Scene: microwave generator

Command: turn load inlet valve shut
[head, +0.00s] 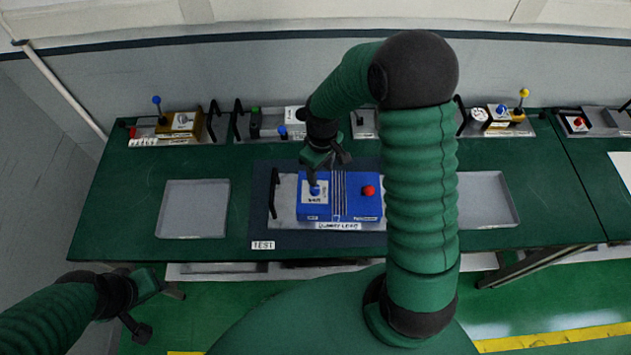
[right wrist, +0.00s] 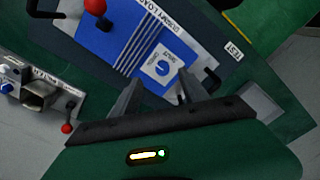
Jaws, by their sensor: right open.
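The blue dummy load box (head: 340,208) sits on a grey plate on the bench. A small blue valve knob (head: 315,190) stands on a white label at its left, and a red knob (head: 369,190) at its right. My right gripper (head: 327,168) is open just above the blue knob's end of the box. In the right wrist view its two fingers point at the white valve label (right wrist: 163,68), which carries small print; the red knob (right wrist: 95,7) is at the top. Contact with the knob cannot be told. My left gripper (head: 142,308) is open, low at the left, off the bench.
Black handles (head: 274,192) flank the box on its plate. Empty grey trays (head: 193,210) lie left and right (head: 486,200). Several small devices with levers and handles, such as a gold one (head: 180,124), line the bench's back edge. Green bench top is free between them.

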